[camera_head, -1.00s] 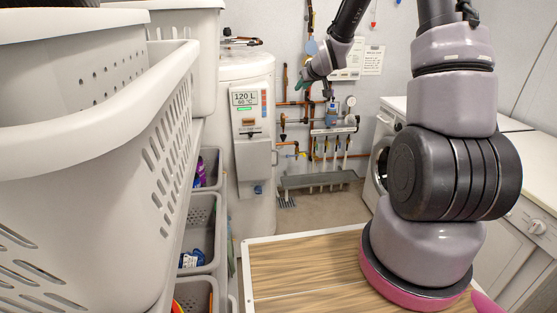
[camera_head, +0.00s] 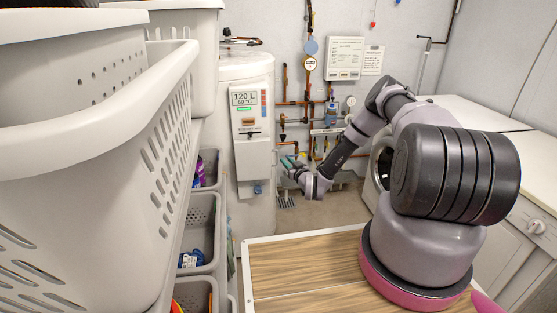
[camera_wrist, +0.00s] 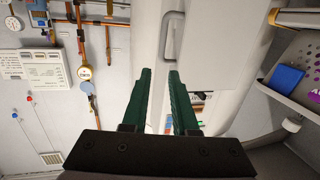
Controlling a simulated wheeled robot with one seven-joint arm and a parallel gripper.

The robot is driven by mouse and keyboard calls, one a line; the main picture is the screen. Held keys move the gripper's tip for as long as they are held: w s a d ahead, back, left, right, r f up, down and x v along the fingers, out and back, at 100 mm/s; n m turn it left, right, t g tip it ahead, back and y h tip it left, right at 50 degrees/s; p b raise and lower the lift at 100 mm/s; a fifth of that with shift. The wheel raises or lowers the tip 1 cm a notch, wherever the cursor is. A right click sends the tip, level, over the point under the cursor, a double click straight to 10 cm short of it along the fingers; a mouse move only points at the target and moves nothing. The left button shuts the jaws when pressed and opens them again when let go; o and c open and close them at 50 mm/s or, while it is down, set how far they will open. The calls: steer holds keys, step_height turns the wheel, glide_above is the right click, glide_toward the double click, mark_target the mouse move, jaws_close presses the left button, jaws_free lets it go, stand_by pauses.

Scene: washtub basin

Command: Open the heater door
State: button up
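The heater (camera_head: 262,200) is a tall white cylinder with a 120 L, 60 °C display, left of centre in the head view. Its door (camera_head: 253,158) is a pale box-like panel below the display and looks shut. A grey bar handle (camera_wrist: 167,40) shows on the pale surface in the wrist view, beyond my fingertips. My gripper (camera_head: 289,163) is just right of the door in the head view. In the wrist view my gripper (camera_wrist: 159,72) has two green fingers apart with nothing between them. The fingertips appear short of the handle.
A large white basket (camera_head: 110,170) fills the left, with grey bins (camera_head: 200,225) below. Copper pipes and gauges (camera_head: 310,63) line the back wall. A washing machine (camera_head: 382,160) stands right. A wood-topped surface (camera_head: 300,275) lies in front.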

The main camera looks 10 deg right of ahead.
steer(key=w+a+f+t, duration=0.1)
steer(key=w+a+f, duration=0.1)
steer(key=w, duration=0.6)
steer(key=shift+w+a+f+m+h, duration=0.2)
steer(key=shift+w+f+m+h, duration=0.1)
steer(key=shift+f+h, duration=0.15)
jaws_close()
stand_by(1.4)
